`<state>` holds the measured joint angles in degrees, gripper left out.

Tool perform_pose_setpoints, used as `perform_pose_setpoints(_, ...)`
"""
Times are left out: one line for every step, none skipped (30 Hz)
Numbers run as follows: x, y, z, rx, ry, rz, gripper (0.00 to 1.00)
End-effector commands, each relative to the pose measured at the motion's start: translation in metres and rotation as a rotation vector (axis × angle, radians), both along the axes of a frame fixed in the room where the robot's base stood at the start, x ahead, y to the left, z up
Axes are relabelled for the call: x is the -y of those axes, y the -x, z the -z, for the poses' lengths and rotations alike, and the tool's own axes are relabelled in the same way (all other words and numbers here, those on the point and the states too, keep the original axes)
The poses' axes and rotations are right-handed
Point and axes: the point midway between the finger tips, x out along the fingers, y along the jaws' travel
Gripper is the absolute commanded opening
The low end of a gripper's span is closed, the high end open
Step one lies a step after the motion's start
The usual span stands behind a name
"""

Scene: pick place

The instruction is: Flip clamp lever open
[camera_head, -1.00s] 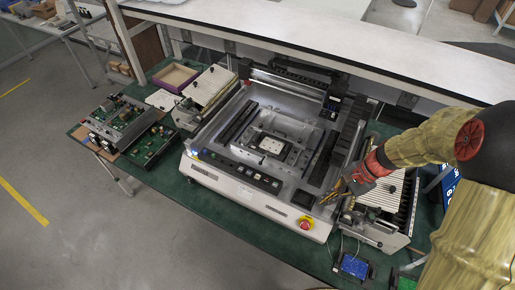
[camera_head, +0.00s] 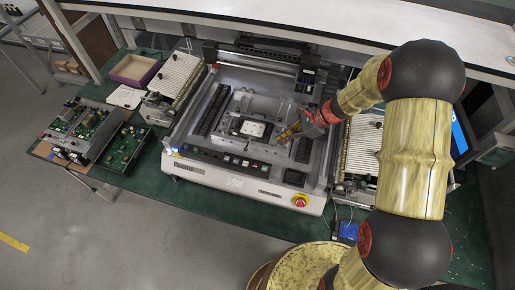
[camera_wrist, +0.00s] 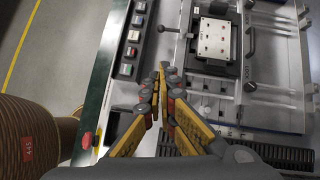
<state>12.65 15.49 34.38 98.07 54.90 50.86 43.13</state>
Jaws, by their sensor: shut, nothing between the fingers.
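A small lever with a dark round knob (camera_wrist: 162,29) lies beside the fixture in the wrist view. Its thin rod runs right towards the fixture; I take it for the clamp lever. The fixture (camera_wrist: 196,71) holds a white plate with dark dots (camera_wrist: 213,39). The plate also shows in the head view (camera_head: 252,129) at the machine's middle. My gripper (camera_wrist: 161,72) is shut and empty, its yellow fingertips together. In the wrist view the tips are below the knob and apart from it. In the head view my gripper (camera_head: 281,138) is just right of the fixture; the lever is too small to make out there.
The button panel (camera_wrist: 131,48) lies left of the lever. A red emergency button (camera_head: 300,200) is at the machine's front right corner. Slatted feeders (camera_head: 176,76) flank the machine. Circuit boards (camera_head: 88,130) lie at the left of the green table. Rails (camera_wrist: 265,84) run right of the fixture.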

Motion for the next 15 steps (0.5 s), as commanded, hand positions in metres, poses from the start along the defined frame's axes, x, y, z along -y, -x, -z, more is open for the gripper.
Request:
perform_pose_setpoints(-0.001,0.0,0.001,-0.001,0.0,-0.001,0.0)
perform_pose_setpoints(-0.002,0.0,0.002,0.0,0.0,-0.001,0.0)
perform_pose_setpoints(-0.003,0.0,0.004,-0.001,0.0,-0.002,0.0)
perform_pose_setpoints(-0.005,0.0,0.006,0.0,0.0,-0.003,0.0)
perform_pose_setpoints(-0.007,0.0,0.009,-0.001,0.001,-0.003,0.0)
perform_pose_setpoints(-0.011,-0.001,0.013,-0.002,0.001,-0.004,0.0)
perform_pose_setpoints(-0.013,-0.001,0.016,-0.002,0.0,-0.003,0.0)
perform_pose_setpoints(-0.016,-0.001,0.02,-0.003,0.0,-0.003,0.0)
perform_pose_setpoints(-0.021,-0.002,0.026,-0.003,0.0,-0.004,0.0)
perform_pose_setpoints(-0.025,-0.002,0.031,-0.003,0.0,-0.005,0.0)
perform_pose_setpoints(-0.029,-0.003,0.035,-0.003,0.0,-0.004,0.0)
perform_pose_setpoints(-0.034,-0.003,0.041,-0.004,-0.001,-0.005,0.0)
perform_pose_setpoints(-0.038,-0.004,0.046,-0.003,0.0,-0.004,0.0)
perform_pose_setpoints(-0.041,-0.005,0.051,-0.003,0.001,-0.005,0.0)
perform_pose_setpoints(-0.046,-0.006,0.057,-0.003,0.001,-0.005,0.0)
